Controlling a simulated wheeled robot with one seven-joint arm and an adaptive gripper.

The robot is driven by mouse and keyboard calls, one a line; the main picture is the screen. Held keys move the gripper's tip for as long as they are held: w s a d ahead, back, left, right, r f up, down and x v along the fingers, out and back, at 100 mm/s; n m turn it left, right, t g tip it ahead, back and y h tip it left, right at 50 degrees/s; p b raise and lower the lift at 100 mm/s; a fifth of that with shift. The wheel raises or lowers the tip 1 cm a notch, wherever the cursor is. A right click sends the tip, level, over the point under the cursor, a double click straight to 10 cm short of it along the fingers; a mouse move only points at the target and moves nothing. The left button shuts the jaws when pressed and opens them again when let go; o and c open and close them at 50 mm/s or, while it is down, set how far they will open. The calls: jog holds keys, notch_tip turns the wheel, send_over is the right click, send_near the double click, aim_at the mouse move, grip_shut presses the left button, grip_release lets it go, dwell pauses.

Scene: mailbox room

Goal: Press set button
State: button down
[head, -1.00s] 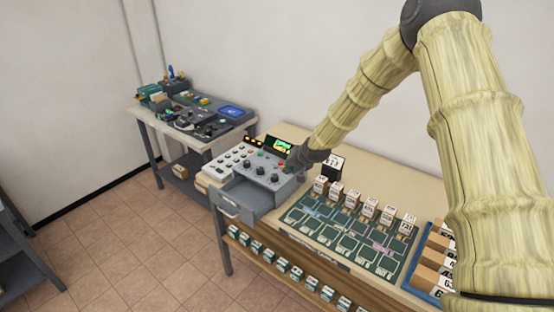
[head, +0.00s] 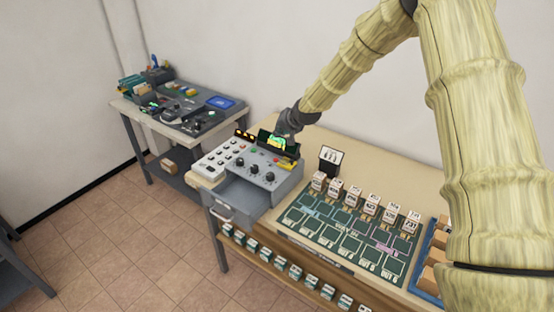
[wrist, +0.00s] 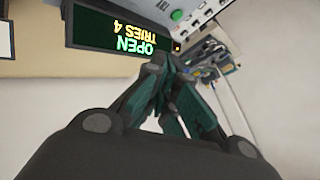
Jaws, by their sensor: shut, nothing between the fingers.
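A grey control console (head: 266,193) with knobs, small buttons and an open drawer stands at the left end of the near bench. Its lit display (head: 276,143) reads "OPEN TRIES 4", upside down in the wrist view (wrist: 136,36). A green button (wrist: 177,15) shows on the panel in the wrist view. I cannot read which button is marked set. My gripper (wrist: 165,60) is shut and empty. In the head view it is beside the display at the back of the console, its fingertips partly hidden. I cannot tell whether it touches anything.
A board (head: 347,229) with a row of small labelled boxes lies right of the console. A small black-and-white sign (head: 330,158) stands behind it. A blue tray (head: 424,284) is at the right. A second table (head: 120,104) with equipment stands at the left.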

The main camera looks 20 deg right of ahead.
send_over(278, 160)
jog(key=w, duration=0.2)
notch_tip(278, 160, down, 4)
jog(key=shift+s+d+f+b, duration=0.2)
jog(key=shift+s+f+b, duration=0.45)
jog(key=shift+f+b, duration=0.4)
jog(key=f, duration=0.1)
jog(key=f+b, duration=0.1)
jog(key=f, duration=0.1)
jog(key=shift+w+f, duration=0.15)
jog(key=shift+w, duration=0.2)
jog(key=shift+f+b, duration=0.2)
jog(key=shift+b, duration=0.15)
jog(key=shift+s, duration=0.2)
jog(key=shift+w+f, duration=0.1)
jog(key=shift+f, duration=0.05)
